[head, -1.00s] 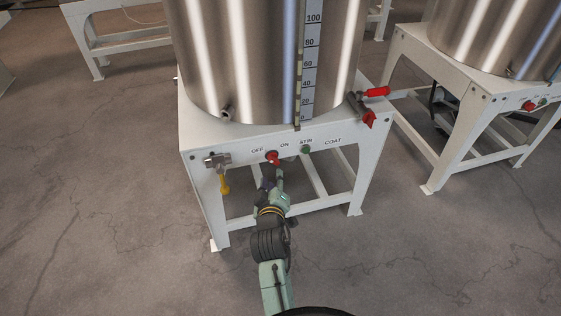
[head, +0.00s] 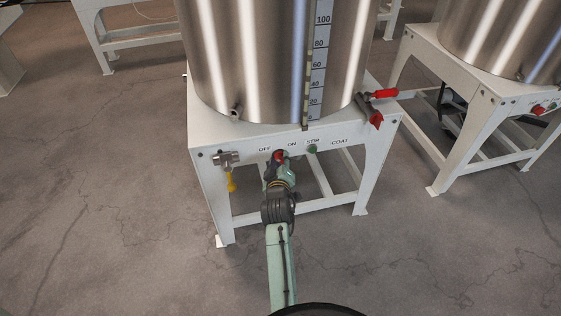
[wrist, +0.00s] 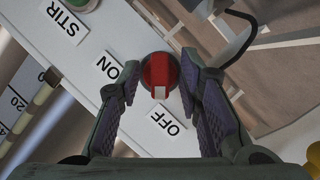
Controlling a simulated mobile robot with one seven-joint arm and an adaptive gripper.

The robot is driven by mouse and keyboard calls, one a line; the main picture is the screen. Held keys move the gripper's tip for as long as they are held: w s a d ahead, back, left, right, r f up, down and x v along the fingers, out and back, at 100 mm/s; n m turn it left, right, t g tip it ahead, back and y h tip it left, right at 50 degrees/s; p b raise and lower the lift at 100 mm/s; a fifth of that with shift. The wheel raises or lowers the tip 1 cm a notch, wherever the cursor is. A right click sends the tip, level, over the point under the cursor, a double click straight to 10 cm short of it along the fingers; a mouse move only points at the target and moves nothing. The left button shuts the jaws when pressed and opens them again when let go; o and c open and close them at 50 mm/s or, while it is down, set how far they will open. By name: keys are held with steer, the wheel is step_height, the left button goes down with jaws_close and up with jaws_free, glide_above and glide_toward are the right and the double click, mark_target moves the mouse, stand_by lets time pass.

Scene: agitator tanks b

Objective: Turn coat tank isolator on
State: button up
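The red isolator knob (head: 280,155) is on the front panel of the tank stand (head: 228,133), between the OFF and ON labels. In the wrist view the knob (wrist: 160,72) is round and red with a white mark on its edge toward the OFF label (wrist: 165,121). The ON label (wrist: 108,66) is left of it. My gripper (wrist: 160,66) is open, with one finger on each side of the knob. Small gaps seem to show between the fingers and the knob. In the head view my gripper (head: 278,168) partly hides the knob.
A green button (head: 311,148) beside STIR is right of the knob. A valve with a yellow handle (head: 231,182) hangs at the panel's left. A red-handled clamp-like fitting (head: 372,104) is at the right of the steel tank (head: 270,60). Another tank stand (head: 470,85) is further right.

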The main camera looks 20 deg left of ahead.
steer(key=c, duration=0.7)
steer(key=shift+p, duration=0.3)
steer(key=shift+d+r+m+g+y+p, duration=0.15)
steer(key=shift+m+g+y+p, duration=0.25)
steer(key=shift+m+p, duration=0.7)
steer(key=shift+w+m+g+y+p, duration=0.15)
steer(key=shift+m+g+y+p, duration=0.2)
steer(key=shift+m+g+y, duration=0.6)
steer(key=m, duration=0.1)
steer(key=m+y+b, duration=0.1)
steer(key=m, duration=0.1)
steer(key=m+g+y+b, duration=0.1)
steer(key=m, duration=0.1)
steer(key=shift+d+f, duration=0.1)
steer(key=shift+f, duration=0.15)
steer(key=m+y+b, duration=0.2)
steer(key=m, duration=0.1)
steer(key=shift+g, duration=0.35)
steer(key=shift+m, duration=0.25)
